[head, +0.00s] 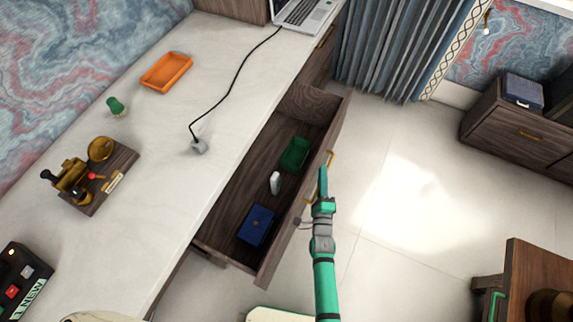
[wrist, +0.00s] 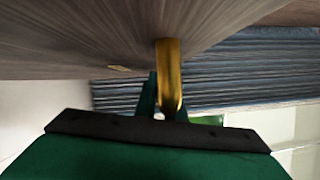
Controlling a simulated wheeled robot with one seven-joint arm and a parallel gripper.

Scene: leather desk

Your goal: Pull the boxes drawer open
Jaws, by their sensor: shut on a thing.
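The boxes drawer (head: 263,160) stands pulled out from under the white-topped desk, its inside well exposed in the head view. It holds a blue box (head: 256,225), a green open box (head: 295,154) and a small white item (head: 275,183). My gripper (head: 322,180) is at the outer side of the drawer front, near its brass handle (head: 329,160). In the wrist view, my gripper (wrist: 165,105) is shut on the brass handle (wrist: 169,75), which runs between the fingers. The wooden drawer front (wrist: 80,40) fills the upper left there.
The desk top (head: 200,90) carries an orange tray (head: 166,71), a laptop (head: 303,12) and a brass device on a wooden base (head: 100,190). A wooden piece of furniture (head: 540,280) stands at lower right. Pale floor (head: 400,190) beside the drawer is clear.

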